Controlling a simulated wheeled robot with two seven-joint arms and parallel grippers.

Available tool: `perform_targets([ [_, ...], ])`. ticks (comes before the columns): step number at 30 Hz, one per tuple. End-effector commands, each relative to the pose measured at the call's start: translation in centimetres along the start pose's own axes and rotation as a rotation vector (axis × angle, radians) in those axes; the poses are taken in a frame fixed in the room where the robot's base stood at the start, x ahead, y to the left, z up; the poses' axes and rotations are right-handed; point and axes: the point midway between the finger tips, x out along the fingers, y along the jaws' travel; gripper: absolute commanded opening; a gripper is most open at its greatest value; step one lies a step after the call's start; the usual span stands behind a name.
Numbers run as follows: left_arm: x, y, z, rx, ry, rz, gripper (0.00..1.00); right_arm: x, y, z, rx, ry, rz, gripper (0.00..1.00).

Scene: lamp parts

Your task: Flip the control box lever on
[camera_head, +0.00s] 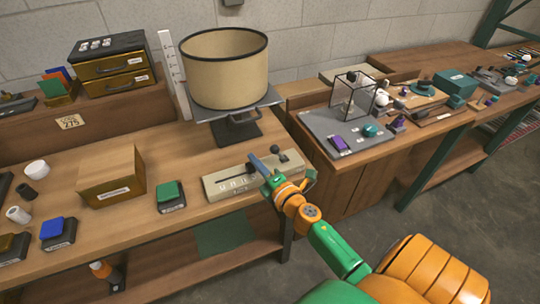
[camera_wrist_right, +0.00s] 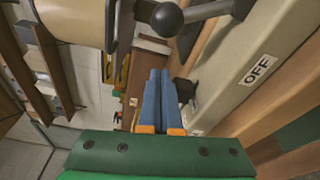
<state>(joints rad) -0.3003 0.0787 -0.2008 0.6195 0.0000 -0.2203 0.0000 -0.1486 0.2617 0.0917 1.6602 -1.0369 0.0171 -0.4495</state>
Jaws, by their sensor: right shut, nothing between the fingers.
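The control box (camera_head: 226,183) is a long beige box near the front edge of the wooden table in the head view. Its lever has a dark ball knob (camera_head: 283,157) at the right end of the box. In the right wrist view the knob (camera_wrist_right: 167,18) sits on a grey rod at the top, and the box's side (camera_wrist_right: 225,85) shows an OFF label (camera_wrist_right: 258,70). My right gripper (camera_head: 253,158) is shut and empty, its blue fingers over the right part of the box. In the wrist view the fingers (camera_wrist_right: 160,75) appear apart from the knob. My left gripper is out of view.
A lamp shade (camera_head: 224,70) on a dark stand is behind the box. A green button block (camera_head: 170,196) and a wooden box (camera_head: 111,177) are to its left. A grey board with a wire frame (camera_head: 352,97) is to the right, on another table.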

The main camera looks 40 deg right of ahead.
Motion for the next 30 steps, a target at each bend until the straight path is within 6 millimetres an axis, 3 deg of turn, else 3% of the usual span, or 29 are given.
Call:
perform_targets([
  [3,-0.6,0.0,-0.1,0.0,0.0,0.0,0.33,-0.9,0.0,2.1,-0.002,-0.003,-0.003,0.0],
  [9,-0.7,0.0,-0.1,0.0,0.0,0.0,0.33,-1.5,-0.1,3.6,0.001,-0.002,-0.002,0.0],
  [21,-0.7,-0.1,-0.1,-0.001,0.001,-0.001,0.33,-1.6,-0.1,3.7,0.009,-0.001,0.0,0.0],
  [30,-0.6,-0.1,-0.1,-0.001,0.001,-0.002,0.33,-1.6,0.1,4.1,0.122,-0.002,0.021,0.0],
])
